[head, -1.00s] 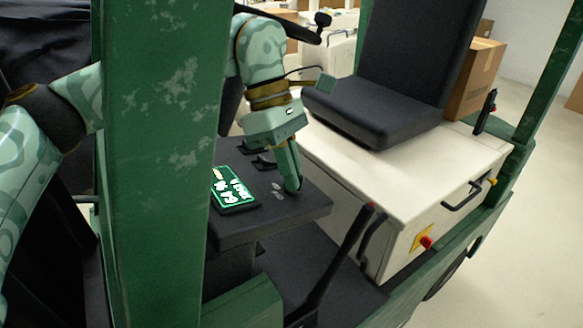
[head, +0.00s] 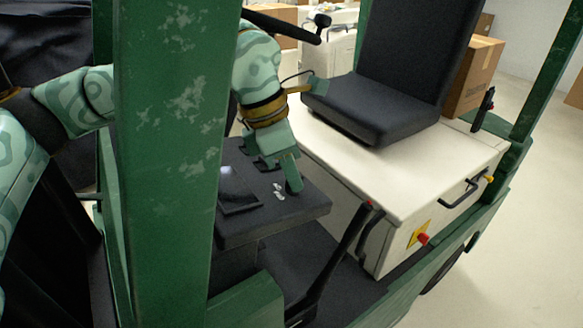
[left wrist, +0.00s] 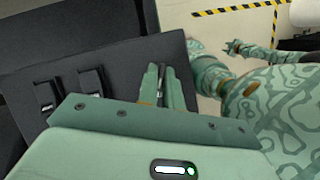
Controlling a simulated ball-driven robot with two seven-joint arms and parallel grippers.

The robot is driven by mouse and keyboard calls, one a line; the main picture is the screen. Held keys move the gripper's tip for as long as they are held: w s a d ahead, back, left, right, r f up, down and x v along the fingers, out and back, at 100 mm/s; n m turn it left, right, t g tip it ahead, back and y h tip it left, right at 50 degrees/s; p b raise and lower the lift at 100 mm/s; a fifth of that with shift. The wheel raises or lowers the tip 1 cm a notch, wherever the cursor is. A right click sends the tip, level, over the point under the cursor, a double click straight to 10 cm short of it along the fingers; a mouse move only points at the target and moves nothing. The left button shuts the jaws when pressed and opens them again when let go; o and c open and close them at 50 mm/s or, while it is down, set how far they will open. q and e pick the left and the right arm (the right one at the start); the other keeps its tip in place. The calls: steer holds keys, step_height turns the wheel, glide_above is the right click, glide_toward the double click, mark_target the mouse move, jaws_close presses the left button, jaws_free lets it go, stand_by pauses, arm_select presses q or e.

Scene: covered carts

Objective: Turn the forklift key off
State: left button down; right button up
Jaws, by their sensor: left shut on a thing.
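My left gripper (head: 294,187) points down at the right part of the forklift's dark console (head: 300,207). It also shows in the left wrist view (left wrist: 162,95), with its two fingers shut on a thin dark piece, the key (left wrist: 161,82). The fingers hide most of the key, so its turn angle cannot be read. Small pale marks (head: 278,190) lie on the console beside the fingertips. The console's display (head: 238,192) is dark.
A green post (head: 165,160) stands in front of my left arm. Small levers (left wrist: 68,90) sit on the console next to the gripper. The black seat (head: 385,115) and white seat base (head: 400,175) are to the right. A steering wheel (head: 285,25) is above.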

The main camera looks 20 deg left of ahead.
arm_select(q)
steer(key=n+t, duration=0.1)
steer(key=n, duration=0.1)
steer(key=n+y, duration=0.1)
steer(key=n, duration=0.1)
steer(key=shift+d+r+n+t+b, duration=0.1)
steer(key=shift+n+t+b, duration=0.2)
steer(key=shift+t+b, duration=0.1)
steer(key=shift+y, duration=0.3)
steer(key=c, duration=1.6)
jaws_free()
steer(key=shift+o, duration=0.2)
steer(key=shift+s, duration=0.1)
